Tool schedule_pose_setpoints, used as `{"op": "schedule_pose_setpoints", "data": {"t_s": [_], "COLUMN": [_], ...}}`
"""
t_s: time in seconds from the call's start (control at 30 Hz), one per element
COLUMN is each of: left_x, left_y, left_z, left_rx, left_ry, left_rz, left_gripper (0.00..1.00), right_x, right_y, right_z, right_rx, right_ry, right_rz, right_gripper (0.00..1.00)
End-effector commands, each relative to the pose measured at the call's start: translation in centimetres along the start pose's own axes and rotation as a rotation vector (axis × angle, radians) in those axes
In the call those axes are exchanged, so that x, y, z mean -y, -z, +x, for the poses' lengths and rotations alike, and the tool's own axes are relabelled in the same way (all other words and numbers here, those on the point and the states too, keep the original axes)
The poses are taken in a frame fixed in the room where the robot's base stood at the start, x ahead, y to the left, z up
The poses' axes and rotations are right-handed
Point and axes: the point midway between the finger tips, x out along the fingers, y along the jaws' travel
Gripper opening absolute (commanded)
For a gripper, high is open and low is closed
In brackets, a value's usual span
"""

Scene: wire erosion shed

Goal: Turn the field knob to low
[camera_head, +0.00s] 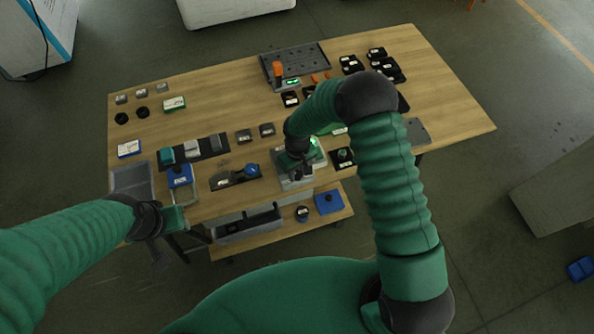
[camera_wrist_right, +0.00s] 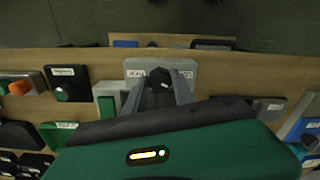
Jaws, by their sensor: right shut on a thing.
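The knob (camera_wrist_right: 159,77) is black and sits on a pale grey plate (camera_wrist_right: 160,64) in the right wrist view, with a small white label on either side. The label text and the knob's pointing direction are too small to read. My right gripper (camera_wrist_right: 160,84) has one finger on each side of the knob and is shut on it. In the head view my right gripper (camera_head: 297,166) reaches down onto the grey unit (camera_head: 290,184) near the table's front edge and hides the knob. My left gripper (camera_head: 160,240) hangs off the table's front left corner; its jaws are unclear.
A green-lit part (camera_head: 314,142) and a black plate with a green knob (camera_head: 343,155) stand close to the grey unit. A black plate with a blue knob (camera_head: 236,177) lies to its left. A lower shelf (camera_head: 270,232) holds a grey bin (camera_head: 247,226) and a blue block (camera_head: 329,201).

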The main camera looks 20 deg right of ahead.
Motion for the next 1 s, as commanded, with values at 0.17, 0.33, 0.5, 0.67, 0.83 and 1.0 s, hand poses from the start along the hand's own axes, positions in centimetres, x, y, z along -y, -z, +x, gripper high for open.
{"op": "schedule_pose_setpoints", "data": {"t_s": [0.17,0.33,0.5,0.67,0.83,1.0], "left_x": [0.0,0.0,0.0,0.0,0.0,0.0], "left_y": [0.0,0.0,0.0,0.0,0.0,-0.01], "left_z": [0.0,0.0,0.0,0.0,0.0,0.03], "left_rx": [0.0,0.0,0.0,0.0,0.0,0.0], "left_ry": [0.0,0.0,0.0,0.0,0.0,0.0], "left_rz": [0.0,0.0,0.0,0.0,0.0,0.0], "left_gripper": [0.36,0.36,0.36,0.36,0.36,0.36], "right_x": [0.0,-0.02,-0.02,-0.03,-0.04,-0.05], "right_y": [-0.18,-0.2,-0.21,-0.16,-0.07,0.01], "right_z": [0.05,0.06,0.06,0.05,0.05,-0.15], "right_rx": [0.005,0.006,0.006,0.005,0.003,0.002], "right_ry": [0.0,0.0,0.0,0.0,0.0,0.0], "right_rz": [-0.023,-0.025,-0.024,-0.024,-0.023,-0.023], "right_gripper": [0.0,0.0,0.0,0.5,0.52,0.52]}}
